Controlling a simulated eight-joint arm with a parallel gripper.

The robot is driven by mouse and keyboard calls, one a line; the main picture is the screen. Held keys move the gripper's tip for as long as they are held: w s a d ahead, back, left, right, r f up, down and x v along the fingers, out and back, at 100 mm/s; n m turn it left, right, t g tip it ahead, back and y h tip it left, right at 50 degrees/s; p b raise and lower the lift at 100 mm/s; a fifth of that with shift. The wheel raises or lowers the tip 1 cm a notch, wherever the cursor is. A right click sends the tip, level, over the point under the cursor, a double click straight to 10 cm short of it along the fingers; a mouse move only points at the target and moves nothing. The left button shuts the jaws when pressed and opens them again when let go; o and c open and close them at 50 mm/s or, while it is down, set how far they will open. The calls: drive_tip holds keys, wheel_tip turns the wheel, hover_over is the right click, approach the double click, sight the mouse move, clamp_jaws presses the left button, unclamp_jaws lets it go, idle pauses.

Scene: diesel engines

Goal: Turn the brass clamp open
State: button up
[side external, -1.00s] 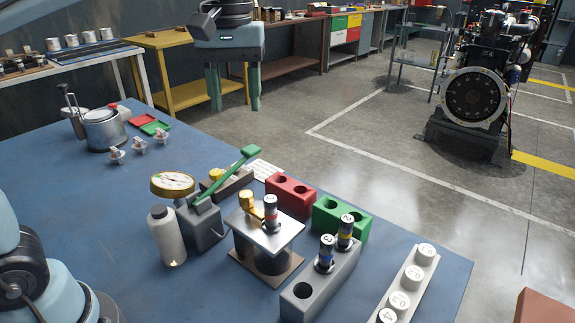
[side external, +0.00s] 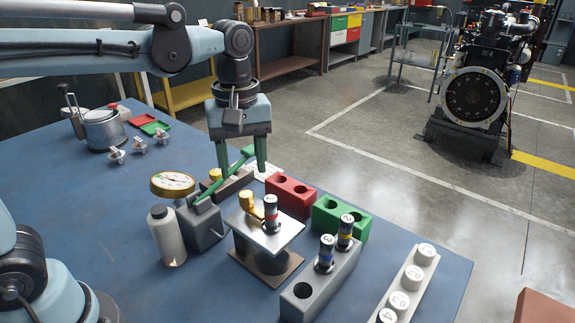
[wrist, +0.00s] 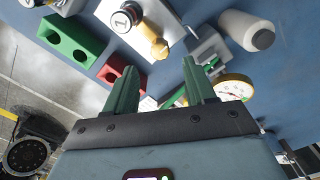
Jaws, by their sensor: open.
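The brass clamp (side external: 247,201) stands on the silver plate of a fixture (side external: 280,238), beside an upright injector (side external: 271,210) with a red band. Its arm appears to lie against the injector. In the wrist view, the clamp (wrist: 153,36) is ahead of the fingertips and the injector top (wrist: 124,17) is marked 1. My gripper (side external: 242,168) points down with its green fingers apart and nothing between them that I can tell is held. It is behind the clamp in the side view, apart from it. Its open fingers also show in the wrist view (wrist: 162,68).
A grey pump (side external: 200,225) with a long green lever (side external: 212,185) and a gauge (side external: 172,184) stands left of the fixture, the lever close to my fingers. A white bottle (side external: 166,236), red block (side external: 291,194), green block (side external: 342,217) and grey injector holder (side external: 318,286) crowd around.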

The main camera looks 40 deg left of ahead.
sight(246, 194)
drive_tip(key=shift+f, duration=3.35)
drive_tip(key=shift+c, duration=0.3)
clamp_jaws()
